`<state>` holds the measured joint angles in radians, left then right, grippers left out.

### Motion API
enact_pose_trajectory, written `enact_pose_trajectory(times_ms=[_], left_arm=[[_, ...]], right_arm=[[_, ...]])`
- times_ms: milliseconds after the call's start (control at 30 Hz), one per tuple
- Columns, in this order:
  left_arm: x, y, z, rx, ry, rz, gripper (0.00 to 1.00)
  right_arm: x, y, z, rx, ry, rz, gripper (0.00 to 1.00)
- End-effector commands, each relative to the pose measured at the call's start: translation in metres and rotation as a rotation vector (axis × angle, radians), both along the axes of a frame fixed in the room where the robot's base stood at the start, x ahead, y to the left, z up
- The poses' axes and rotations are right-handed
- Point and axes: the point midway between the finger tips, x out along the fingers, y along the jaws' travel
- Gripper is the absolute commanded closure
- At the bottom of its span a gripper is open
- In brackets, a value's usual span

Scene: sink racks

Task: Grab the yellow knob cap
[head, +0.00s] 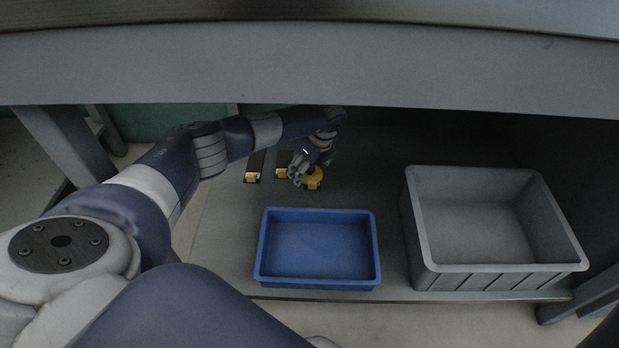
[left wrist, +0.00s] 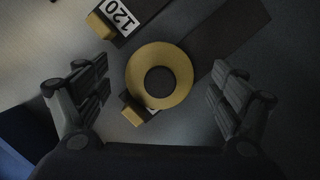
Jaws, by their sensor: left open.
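The yellow knob cap (head: 314,178) is on the lower shelf, behind the blue bin. In the left wrist view the knob cap (left wrist: 134,75) is a round yellow ring with a dark centre. It lies over a dark strip with a yellow end. My left gripper (head: 308,174) reaches down at the cap from above. In the left wrist view its fingers (left wrist: 160,78) are spread on both sides of the cap, with gaps showing between, so it holds nothing. My right gripper is not in view.
A blue bin (head: 317,283) and a grey crate (head: 497,275) stand empty in front and to the right. A table edge (head: 330,65) overhangs the shelf.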

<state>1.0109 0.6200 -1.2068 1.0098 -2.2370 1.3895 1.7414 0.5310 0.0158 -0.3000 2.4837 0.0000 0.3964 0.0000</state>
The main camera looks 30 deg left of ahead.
Motion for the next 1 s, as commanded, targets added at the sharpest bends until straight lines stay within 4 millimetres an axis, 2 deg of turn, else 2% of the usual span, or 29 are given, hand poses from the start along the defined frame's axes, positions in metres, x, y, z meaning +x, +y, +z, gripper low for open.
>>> enact_pose_trajectory(times_ms=[300,367,500,533,1000], left_arm=[[0.0003,0.0005,-0.0028,-0.001,0.000,-0.001,0.12],[0.0003,0.0005,-0.0028,-0.001,0.000,-0.001,0.24],[0.0003,0.0005,-0.0028,-0.001,0.000,-0.001,0.55],[0.0002,0.0005,-0.0030,-0.001,0.000,-0.001,0.60],[0.0001,0.0009,0.0032,0.000,0.000,0.000,0.60]], right_arm=[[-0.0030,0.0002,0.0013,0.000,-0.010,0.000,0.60],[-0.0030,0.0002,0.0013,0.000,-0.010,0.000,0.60],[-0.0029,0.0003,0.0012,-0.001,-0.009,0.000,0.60],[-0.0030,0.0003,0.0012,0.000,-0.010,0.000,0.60],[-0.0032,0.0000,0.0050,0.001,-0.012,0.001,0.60]])
